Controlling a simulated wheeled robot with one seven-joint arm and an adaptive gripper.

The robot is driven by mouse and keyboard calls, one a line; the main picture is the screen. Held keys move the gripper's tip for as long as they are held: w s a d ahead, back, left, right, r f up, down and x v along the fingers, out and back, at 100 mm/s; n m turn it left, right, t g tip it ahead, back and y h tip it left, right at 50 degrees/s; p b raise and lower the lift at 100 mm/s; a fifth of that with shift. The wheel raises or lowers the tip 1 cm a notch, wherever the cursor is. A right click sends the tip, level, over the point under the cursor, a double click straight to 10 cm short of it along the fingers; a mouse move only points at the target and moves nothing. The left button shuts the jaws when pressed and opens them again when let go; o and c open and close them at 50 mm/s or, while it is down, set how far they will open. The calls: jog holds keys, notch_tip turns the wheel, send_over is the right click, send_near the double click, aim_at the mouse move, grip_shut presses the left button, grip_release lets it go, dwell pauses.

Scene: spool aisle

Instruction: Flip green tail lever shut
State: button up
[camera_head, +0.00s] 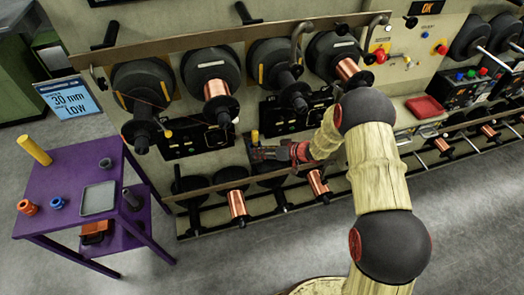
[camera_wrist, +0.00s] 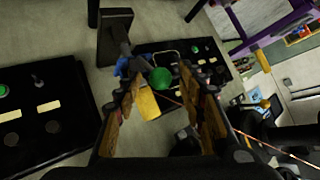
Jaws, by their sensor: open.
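In the wrist view a round green knob (camera_wrist: 160,78) shows between the fingertips of my gripper (camera_wrist: 163,84), with a yellow piece (camera_wrist: 146,103) just below it. The fingers are spread and neither is clearly touching the knob; the depth between them is hard to tell. A blue piece (camera_wrist: 129,67) and a dark bracket (camera_wrist: 115,38) sit beside the left finger. In the head view my gripper (camera_head: 258,154) is low in front of the spool machine, beside a small yellow part (camera_head: 255,136). The green knob cannot be made out there.
Black control panels (camera_wrist: 40,112) flank the gripper. A thin copper wire (camera_wrist: 278,146) runs at lower right. Several spools (camera_head: 215,75) and a lower rail (camera_head: 205,188) are close to the arm. A purple table (camera_head: 65,190) stands left; the floor before the machine is clear.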

jog(key=v, duration=1.2)
dwell(0.4)
